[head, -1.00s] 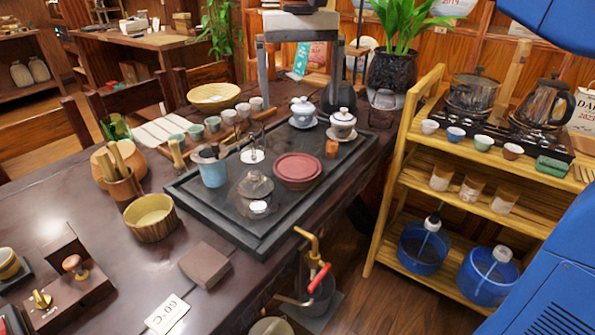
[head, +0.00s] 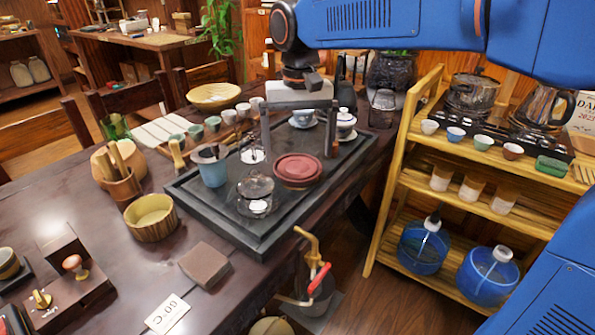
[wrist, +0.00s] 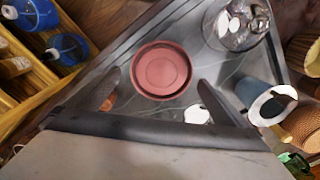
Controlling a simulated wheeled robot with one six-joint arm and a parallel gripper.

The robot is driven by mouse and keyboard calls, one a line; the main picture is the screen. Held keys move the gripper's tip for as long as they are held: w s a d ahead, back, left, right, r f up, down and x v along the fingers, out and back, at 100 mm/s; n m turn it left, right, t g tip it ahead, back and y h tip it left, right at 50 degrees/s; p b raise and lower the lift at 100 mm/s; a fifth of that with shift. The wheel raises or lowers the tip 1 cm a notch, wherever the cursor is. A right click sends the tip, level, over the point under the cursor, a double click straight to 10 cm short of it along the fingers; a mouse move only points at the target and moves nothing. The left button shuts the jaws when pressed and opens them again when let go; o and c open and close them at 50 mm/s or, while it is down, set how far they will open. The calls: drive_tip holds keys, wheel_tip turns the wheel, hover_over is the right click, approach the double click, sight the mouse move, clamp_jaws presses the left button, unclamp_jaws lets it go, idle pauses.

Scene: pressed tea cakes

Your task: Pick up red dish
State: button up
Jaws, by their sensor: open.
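The red dish (head: 297,169) is a round, shallow, reddish piece lying on the dark tea tray (head: 250,237). It also shows in the wrist view (wrist: 161,70), with a raised rim and a ring inside. My gripper (head: 298,150) is open and points down over the dish, one finger toward each side. In the wrist view my gripper (wrist: 158,79) has its fingers apart, with the dish showing between and beyond the tips. No contact shows, and the exact height above the dish is hard to tell.
A glass pot (head: 255,190) stands close left of the dish, with a blue cup (head: 212,170) farther left. A wooden shelf (head: 400,165) stands to the right.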

sight(297, 166)
wheel_tip(297, 166, down, 4)
drive_tip(key=shift+a+f, duration=0.1)
drive_tip(key=shift+a, duration=0.05)
drive_tip(key=c, duration=1.2)
